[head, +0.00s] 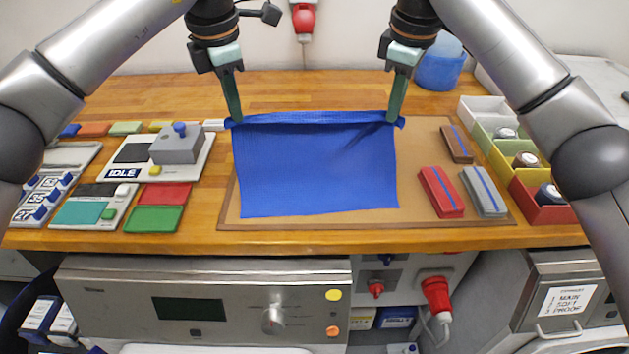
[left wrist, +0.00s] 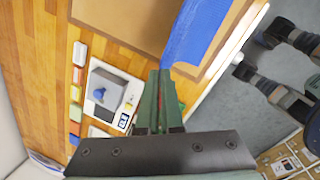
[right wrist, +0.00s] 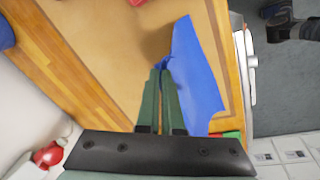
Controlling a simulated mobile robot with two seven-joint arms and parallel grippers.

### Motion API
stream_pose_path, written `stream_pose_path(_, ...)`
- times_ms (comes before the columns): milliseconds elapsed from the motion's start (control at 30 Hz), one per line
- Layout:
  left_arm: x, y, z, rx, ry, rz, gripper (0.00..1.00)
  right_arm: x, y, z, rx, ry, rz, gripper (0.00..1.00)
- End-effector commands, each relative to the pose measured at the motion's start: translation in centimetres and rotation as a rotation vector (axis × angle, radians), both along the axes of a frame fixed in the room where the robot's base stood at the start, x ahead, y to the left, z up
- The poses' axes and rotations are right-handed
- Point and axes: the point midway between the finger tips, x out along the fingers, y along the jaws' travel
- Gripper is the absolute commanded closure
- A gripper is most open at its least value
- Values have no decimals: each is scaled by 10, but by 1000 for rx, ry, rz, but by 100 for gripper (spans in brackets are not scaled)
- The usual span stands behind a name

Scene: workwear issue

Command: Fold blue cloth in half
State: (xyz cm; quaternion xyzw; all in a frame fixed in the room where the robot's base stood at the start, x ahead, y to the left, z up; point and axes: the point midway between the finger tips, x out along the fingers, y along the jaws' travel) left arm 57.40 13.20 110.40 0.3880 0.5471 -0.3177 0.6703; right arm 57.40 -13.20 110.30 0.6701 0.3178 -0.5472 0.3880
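The blue cloth (head: 315,170) lies over a brown board (head: 422,140) on the wooden table. Its near part looks flat, and its far edge is raised and bunched in a narrow strip. My left gripper (head: 239,120) is shut on the far left corner, and my right gripper (head: 391,120) is shut on the far right corner. In the left wrist view the cloth (left wrist: 195,30) meets the closed fingertips (left wrist: 160,72). In the right wrist view the cloth (right wrist: 195,80) is gathered at the closed fingertips (right wrist: 161,68).
Red (head: 441,191), grey (head: 484,191) and brown (head: 457,143) blocks lie on the board right of the cloth. Small bins (head: 540,212) stand further right. A device marked IDLE (head: 130,155) and coloured pads (head: 153,219) are at the left. A blue tub (head: 440,72) stands behind.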

Motion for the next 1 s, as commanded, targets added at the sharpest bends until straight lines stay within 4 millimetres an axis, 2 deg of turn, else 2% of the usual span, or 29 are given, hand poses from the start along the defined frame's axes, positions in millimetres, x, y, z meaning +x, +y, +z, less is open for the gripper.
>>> stream_pose_path(167, 1, 5, -7, 8, 2, 11, 100, 1, -5, -7, -7, 3, -12, 100)
stream_pose_path(300, 3, 5, -23, 9, 3, 11, 100, 3, -4, -23, -6, 4, -12, 100)
stream_pose_path(600, 33, 5, -50, 9, 2, 12, 100, 32, -4, -50, -5, 4, -11, 100)
stream_pose_path(1000, 58, 4, -73, 10, 2, 11, 100, 57, -4, -72, -5, 3, -10, 100)
